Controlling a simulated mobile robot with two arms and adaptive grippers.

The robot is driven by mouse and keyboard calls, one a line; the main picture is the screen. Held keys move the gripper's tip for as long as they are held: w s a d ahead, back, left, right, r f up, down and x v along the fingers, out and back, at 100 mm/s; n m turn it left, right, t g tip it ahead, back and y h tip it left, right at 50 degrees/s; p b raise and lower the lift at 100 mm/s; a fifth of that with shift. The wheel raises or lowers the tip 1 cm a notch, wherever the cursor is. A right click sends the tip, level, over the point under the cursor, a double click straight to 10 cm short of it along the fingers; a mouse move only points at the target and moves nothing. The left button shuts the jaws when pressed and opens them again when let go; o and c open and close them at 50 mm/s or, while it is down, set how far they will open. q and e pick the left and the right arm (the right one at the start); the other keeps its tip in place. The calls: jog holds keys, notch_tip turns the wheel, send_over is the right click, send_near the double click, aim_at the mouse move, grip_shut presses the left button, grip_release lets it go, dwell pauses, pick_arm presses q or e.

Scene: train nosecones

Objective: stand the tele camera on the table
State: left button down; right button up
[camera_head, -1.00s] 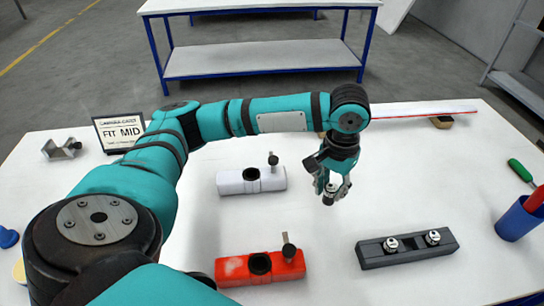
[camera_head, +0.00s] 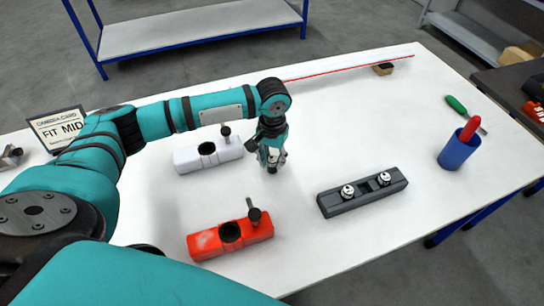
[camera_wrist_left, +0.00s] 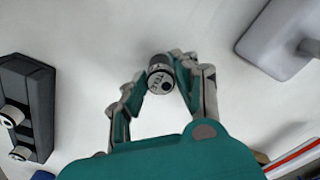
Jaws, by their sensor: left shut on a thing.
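The tele camera (camera_wrist_left: 160,82) is a small dark and silver cylinder with lettering on its end face, seen in the left wrist view. My left gripper (camera_head: 271,162) is shut on it, with a fingertip on either side. In the head view the camera (camera_head: 271,169) shows small below the fingers, over the table (camera_head: 310,245), right of the white block. I cannot tell whether its lower end touches the tabletop. My right gripper is not in view.
A white block (camera_head: 188,161) and a red block (camera_head: 206,245), each with a dark hole and a knob, stand nearby. A dark holder (camera_head: 335,204) carries two silver-topped cylinders. A blue cup (camera_head: 457,153) and a "FIT MID" card (camera_head: 60,127) stand farther off. Table between blocks is clear.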

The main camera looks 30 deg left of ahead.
aim_at(273, 160)
pick_arm(q)
jog(key=shift+f, duration=0.1)
jog(key=c, duration=1)
grip_release()
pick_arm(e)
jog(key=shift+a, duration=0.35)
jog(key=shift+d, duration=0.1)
pick_arm(q)
jog(key=shift+r, duration=0.45)
notch_tip(273, 160, up, 11)
jog(key=shift+r+b, duration=0.2)
jog(key=shift+b, duration=0.6)
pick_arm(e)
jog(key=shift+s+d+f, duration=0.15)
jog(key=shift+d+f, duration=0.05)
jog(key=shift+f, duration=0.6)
